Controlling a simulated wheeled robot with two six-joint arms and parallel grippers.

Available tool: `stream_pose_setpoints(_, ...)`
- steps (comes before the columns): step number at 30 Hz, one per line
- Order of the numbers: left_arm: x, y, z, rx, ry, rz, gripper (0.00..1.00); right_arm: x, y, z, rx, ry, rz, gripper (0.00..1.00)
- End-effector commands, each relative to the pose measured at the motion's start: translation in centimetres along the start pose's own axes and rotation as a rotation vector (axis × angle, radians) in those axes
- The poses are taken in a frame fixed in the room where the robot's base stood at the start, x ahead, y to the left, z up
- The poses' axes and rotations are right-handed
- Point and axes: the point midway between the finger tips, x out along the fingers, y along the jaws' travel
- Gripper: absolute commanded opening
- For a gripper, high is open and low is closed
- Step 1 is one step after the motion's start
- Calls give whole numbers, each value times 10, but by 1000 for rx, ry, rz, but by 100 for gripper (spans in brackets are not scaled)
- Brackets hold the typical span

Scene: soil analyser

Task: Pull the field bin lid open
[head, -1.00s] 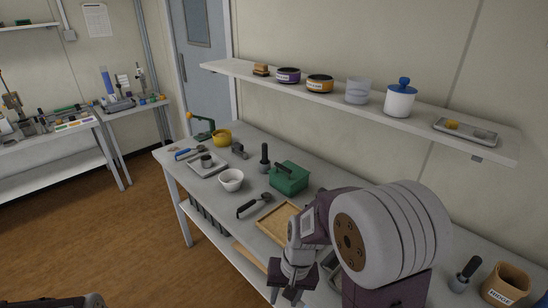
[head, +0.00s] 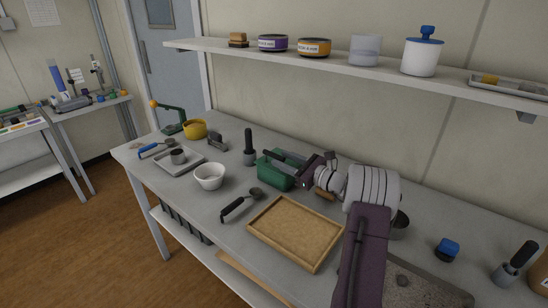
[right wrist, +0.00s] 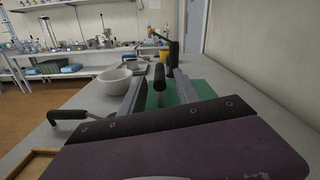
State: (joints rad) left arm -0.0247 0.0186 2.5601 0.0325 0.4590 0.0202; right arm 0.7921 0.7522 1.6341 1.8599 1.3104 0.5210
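The field bin is a green box (head: 271,175) on the workbench, and its lid looks closed. Its green top also shows in the right wrist view (right wrist: 207,91). My right gripper (head: 287,158) is at the bin's top, reaching over it from the right. In the right wrist view its two fingers (right wrist: 159,82) are spread apart. A dark upright shape (right wrist: 158,73) appears between them; I cannot tell whether it is the lid handle or the tool standing behind. No grip on the lid shows. My left gripper is out of view.
A dark-handled upright tool (head: 248,146) stands just left of the bin. A white bowl (head: 209,177), a black-handled scoop (head: 238,205) and a wooden tray (head: 296,232) lie in front. A shelf (head: 355,61) with jars and tins runs above the bench.

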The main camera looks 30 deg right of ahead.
Motion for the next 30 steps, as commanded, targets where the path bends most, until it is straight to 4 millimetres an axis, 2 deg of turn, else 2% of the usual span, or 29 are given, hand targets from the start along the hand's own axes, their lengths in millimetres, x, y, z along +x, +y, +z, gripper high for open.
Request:
stream_pose_setpoints(3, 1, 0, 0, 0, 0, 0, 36, 23, 1, 0, 0, 0, 3, 38)
stream_pose_setpoints(6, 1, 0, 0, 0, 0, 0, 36, 35, 0, -1, 0, 1, 1, 38)
stream_pose_setpoints(16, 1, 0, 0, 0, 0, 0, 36, 41, 0, 0, 0, 1, 0, 38)
stream_pose_setpoints(20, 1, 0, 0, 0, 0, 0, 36, 41, 0, 0, 0, 1, 1, 2)
stream_pose_setpoints(30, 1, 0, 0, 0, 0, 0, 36, 41, 0, 0, -1, 1, 1, 0)
